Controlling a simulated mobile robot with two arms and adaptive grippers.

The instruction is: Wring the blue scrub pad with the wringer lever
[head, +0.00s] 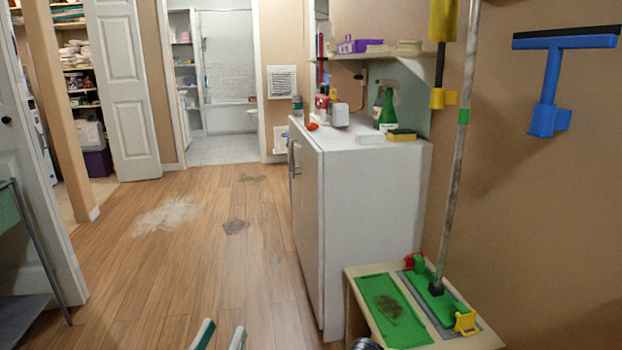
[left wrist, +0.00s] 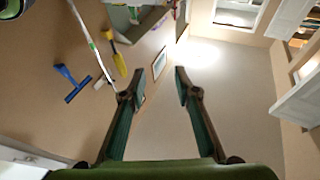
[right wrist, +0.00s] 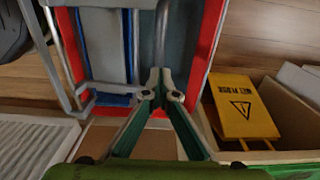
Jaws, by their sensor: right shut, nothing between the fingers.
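The right wrist view shows a red-rimmed bucket (right wrist: 208,55) with a grey wringer-like insert (right wrist: 103,45) and blue strips beside and below it. I cannot tell whether any blue there is the scrub pad. A thin grey bar (right wrist: 45,50), possibly the lever, runs along the left side. My right gripper (right wrist: 160,77) is shut and empty, its tips together over the bucket's grey inside. My left gripper (left wrist: 161,78) is open and empty, pointing at open room; its tips also show at the bottom of the head view (head: 220,337).
A white cabinet (head: 375,220) bears bottles and a yellow-green sponge (head: 402,135). A low bench (head: 480,340) holds green pads and a mop (head: 460,130). A blue squeegee (head: 550,80) hangs on the wall. A yellow wet-floor sign (right wrist: 242,105) stands in a box.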

